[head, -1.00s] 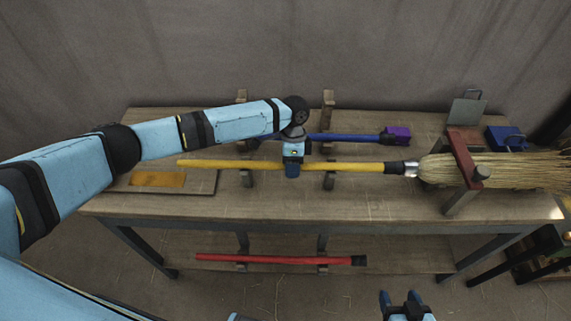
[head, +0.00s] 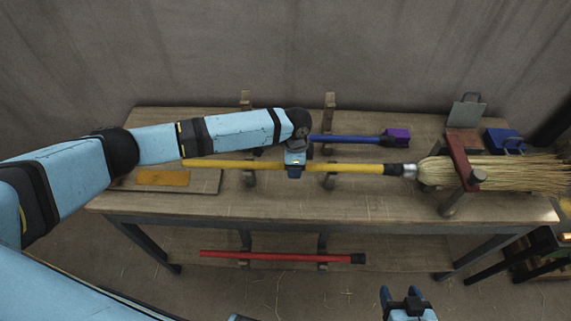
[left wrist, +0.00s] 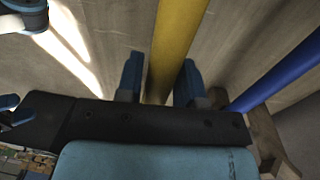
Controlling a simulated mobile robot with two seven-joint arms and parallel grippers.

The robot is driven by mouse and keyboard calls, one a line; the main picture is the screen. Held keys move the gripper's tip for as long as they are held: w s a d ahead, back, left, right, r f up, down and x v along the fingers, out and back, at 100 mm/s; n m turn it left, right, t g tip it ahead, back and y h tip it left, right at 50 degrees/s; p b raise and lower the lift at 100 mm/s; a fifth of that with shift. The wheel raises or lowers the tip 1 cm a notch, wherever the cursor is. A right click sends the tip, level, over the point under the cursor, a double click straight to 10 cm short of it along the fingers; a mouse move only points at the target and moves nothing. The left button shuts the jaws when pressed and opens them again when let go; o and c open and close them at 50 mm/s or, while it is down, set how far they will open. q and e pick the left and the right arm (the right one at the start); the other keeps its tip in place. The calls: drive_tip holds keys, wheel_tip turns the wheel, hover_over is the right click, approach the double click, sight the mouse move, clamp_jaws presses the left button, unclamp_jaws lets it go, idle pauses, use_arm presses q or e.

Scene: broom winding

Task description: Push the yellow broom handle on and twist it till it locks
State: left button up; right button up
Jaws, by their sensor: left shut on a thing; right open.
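The yellow broom handle (head: 350,168) lies level across two wooden supports on the bench. Its dark right end meets the metal collar (head: 409,170) of the straw broom head (head: 437,171); I cannot tell how deep it sits. My left gripper (head: 294,172) is shut on the handle between the supports. In the left wrist view the yellow handle (left wrist: 178,45) runs between the two blue fingers of my left gripper (left wrist: 160,82). My right gripper (head: 402,296) is open and empty at the bottom edge, in front of the bench.
A blue handle (head: 350,140) with a purple end lies behind the yellow one. A red handle (head: 280,256) lies on the lower shelf. A blue box (head: 503,141) stands at the back right. The bench front (head: 330,205) is clear.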

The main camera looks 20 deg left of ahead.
use_arm(q)
drive_tip(key=shift+s+d, duration=0.1)
drive_tip(key=shift+d, duration=0.1)
drive_tip(key=shift+t+p, duration=1.05)
drive_tip(key=shift+t, duration=0.05)
drive_tip(key=shift+y, duration=0.3)
drive_tip(key=shift+d+t+p, duration=0.1)
drive_tip(key=shift+t+p, duration=0.2)
drive_tip(key=shift+t, duration=0.1)
drive_tip(key=shift+t+y+p, duration=0.3)
drive_tip(key=shift+t+p, duration=0.25)
drive_tip(key=shift+t, duration=0.85)
drive_tip(key=shift+c, duration=0.2)
drive_tip(key=shift+d+t+y+p, duration=0.1)
drive_tip(key=shift+t+y+p, duration=0.2)
drive_tip(key=shift+t, duration=1.2)
